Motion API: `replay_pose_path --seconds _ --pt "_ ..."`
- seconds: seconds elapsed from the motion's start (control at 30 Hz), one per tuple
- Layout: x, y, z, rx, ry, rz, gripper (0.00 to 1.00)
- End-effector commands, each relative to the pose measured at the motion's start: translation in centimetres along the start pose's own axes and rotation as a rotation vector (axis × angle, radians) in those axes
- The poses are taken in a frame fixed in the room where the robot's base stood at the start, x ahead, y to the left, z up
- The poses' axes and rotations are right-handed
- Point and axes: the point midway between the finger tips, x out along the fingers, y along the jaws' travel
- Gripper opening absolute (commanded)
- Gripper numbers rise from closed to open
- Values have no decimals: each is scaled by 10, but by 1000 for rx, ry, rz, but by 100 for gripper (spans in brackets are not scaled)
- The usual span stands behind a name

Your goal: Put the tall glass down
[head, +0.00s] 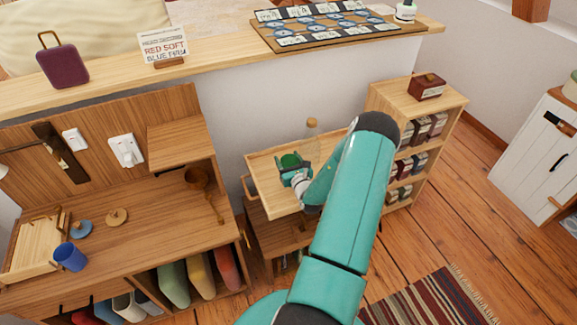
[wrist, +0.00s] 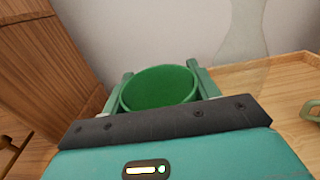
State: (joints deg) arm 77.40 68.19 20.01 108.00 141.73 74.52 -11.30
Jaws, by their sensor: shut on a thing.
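The tall glass is green, and I look into its open round mouth (wrist: 158,88) in the wrist view. My gripper (wrist: 158,80) is shut on it, one finger on each side. In the head view the green glass (head: 291,160) is at my gripper (head: 296,176), over the light wooden tray top (head: 270,185) of a small stand by the wall. The glass's lower part is hidden, so I cannot tell whether it touches the wood.
A clear stoppered bottle (head: 311,136) stands on the tray top close to the glass; it also shows in the wrist view (wrist: 243,35). A green handle-like piece (wrist: 312,111) is at the right edge there. A desk (head: 150,235) is left, a shelf (head: 425,105) right.

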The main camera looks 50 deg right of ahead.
Motion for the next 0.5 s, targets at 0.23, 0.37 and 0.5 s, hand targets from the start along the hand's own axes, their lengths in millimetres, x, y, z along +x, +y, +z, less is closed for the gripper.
replay_pose_path --seconds 0.23,0.37,0.5 --pt "3 -3 -31 2 1 0 18" --pt "3 -3 -36 0 0 1 18" --pt "3 -3 -35 0 0 0 18"
